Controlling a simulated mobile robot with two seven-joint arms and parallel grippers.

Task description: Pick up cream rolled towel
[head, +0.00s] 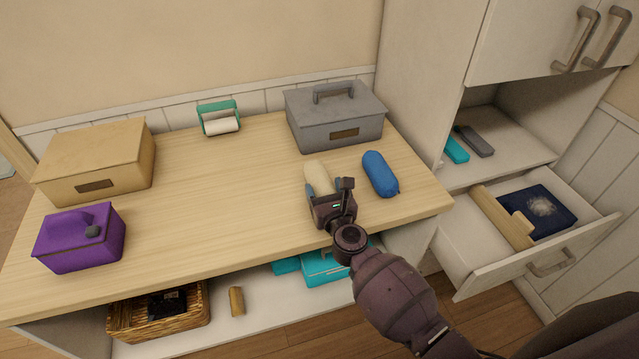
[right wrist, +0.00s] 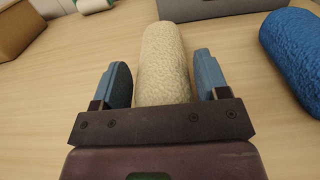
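The cream rolled towel (head: 317,176) lies on the wooden tabletop, in front of the grey box. In the right wrist view the towel (right wrist: 163,62) sits between the two blue fingers of my right gripper (right wrist: 162,85). In the head view my right gripper (head: 325,188) covers the near end of the towel. My left gripper is not in view.
A blue rolled towel (head: 380,174) lies just right of the cream one. A grey toolbox (head: 335,117) stands behind. A tan box (head: 95,162) and a purple box (head: 80,238) are at the left. The table's middle is clear. An open drawer (head: 530,262) is at the right.

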